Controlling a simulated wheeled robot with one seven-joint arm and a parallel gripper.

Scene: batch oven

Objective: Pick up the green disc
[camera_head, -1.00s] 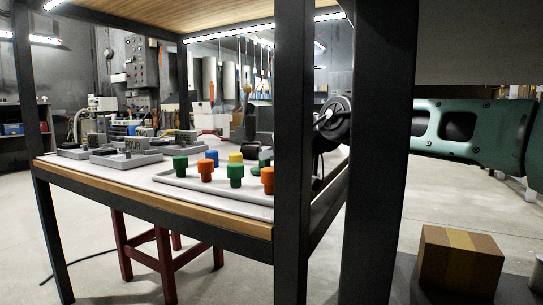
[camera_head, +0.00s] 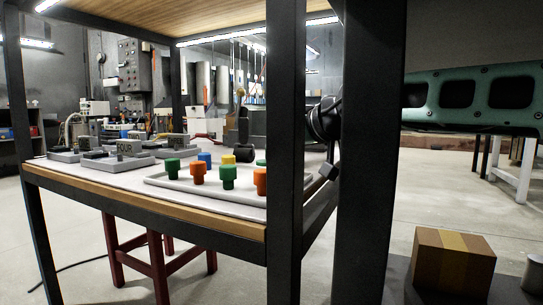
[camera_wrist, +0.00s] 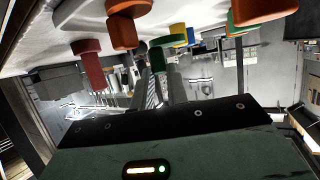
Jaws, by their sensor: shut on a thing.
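The table appears upside down at the top of that view, so the exact gap between disc and tray is hard to judge. In the head view, a dark post hides most of my gripper and the disc cannot be made out.
Dark posts (camera_head: 284,200) stand at the table's near corner. Grey trays (camera_head: 118,161) sit at left. A striped box (camera_head: 453,268) is at lower right.

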